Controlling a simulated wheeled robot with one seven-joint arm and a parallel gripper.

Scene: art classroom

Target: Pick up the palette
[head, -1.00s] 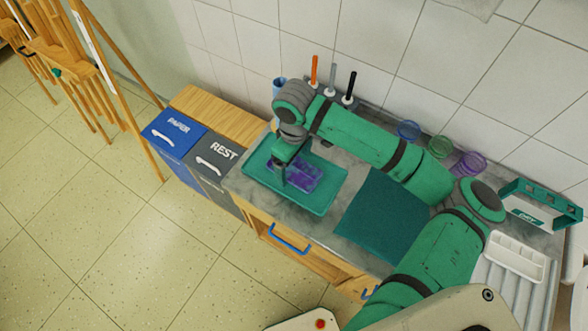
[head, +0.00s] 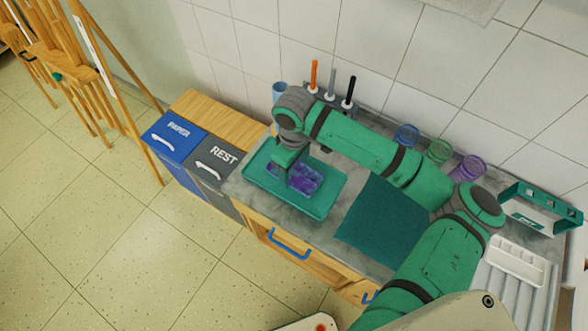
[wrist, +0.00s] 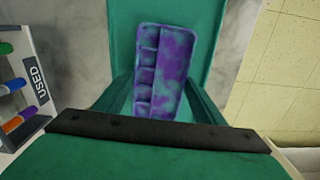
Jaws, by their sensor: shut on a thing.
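A palette (head: 309,178) stained purple and blue, with a row of small wells along one side, is at the teal tray (head: 322,208) on the counter. In the wrist view the palette (wrist: 176,62) lies lengthwise between my two fingers. My gripper (head: 291,180) is shut on the palette's near part, with one finger along each long side (wrist: 163,92). The arm hides part of the palette in the head view. I cannot tell whether it rests on the tray floor or is slightly raised.
A teal mat (head: 382,222) lies right of the tray. Cups (head: 438,150) and a brush holder (head: 330,100) stand along the wall. A white palette (head: 518,260) is at the far right. PAPER (head: 175,133) and REST (head: 212,160) bins stand left of the counter.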

